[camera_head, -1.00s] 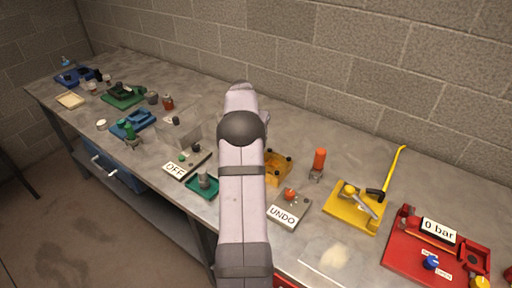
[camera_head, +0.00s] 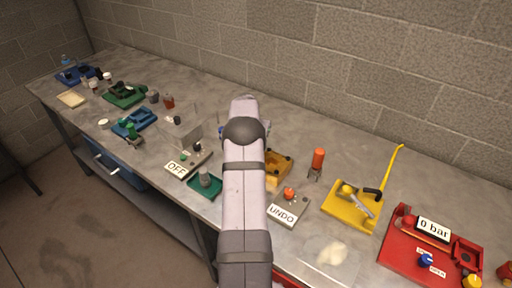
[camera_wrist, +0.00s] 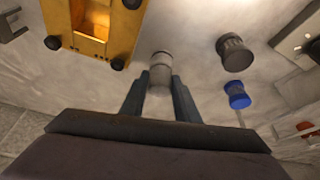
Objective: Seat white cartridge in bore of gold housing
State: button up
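The white cartridge (camera_wrist: 160,68), a pale grey-white cylinder, is between the fingertips of my gripper (camera_wrist: 160,77) in the wrist view. The fingers flank it closely on both sides, but I cannot tell whether they press on it or whether it rests on the bench. The gold housing (camera_wrist: 112,20) is up and left of the cartridge, with a rectangular opening and dark corner feet or knobs. In the head view the housing (camera_head: 280,168) is partly behind my arm. My gripper and the cartridge are hidden there.
A dark grey ribbed cylinder (camera_wrist: 235,53) and a blue cylinder (camera_wrist: 237,95) stand right of the cartridge. In the head view, an UNDO box (camera_head: 287,207), an orange-topped part (camera_head: 317,160) and a yellow tray (camera_head: 350,208) lie right of my arm. A green tray (camera_head: 204,186) lies left.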

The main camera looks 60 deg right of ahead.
jog(key=shift+r, duration=0.15)
notch_tip(320, 180, up, 10)
jog(key=b, duration=0.3)
notch_tip(320, 180, up, 6)
jog(key=s+f, duration=0.1)
jog(key=s, duration=0.1)
jog(key=s+a+f+m+g, duration=0.3)
jog(key=s+a+m, duration=0.1)
jog(key=s+m, duration=0.4)
jog(key=shift+s+a+f+m, duration=0.25)
jog(key=shift+m, duration=0.25)
dwell(0.4)
jog(key=shift+y, duration=0.3)
jog(key=shift+f+p, duration=1.9)
jog(key=shift+f, duration=3.1)
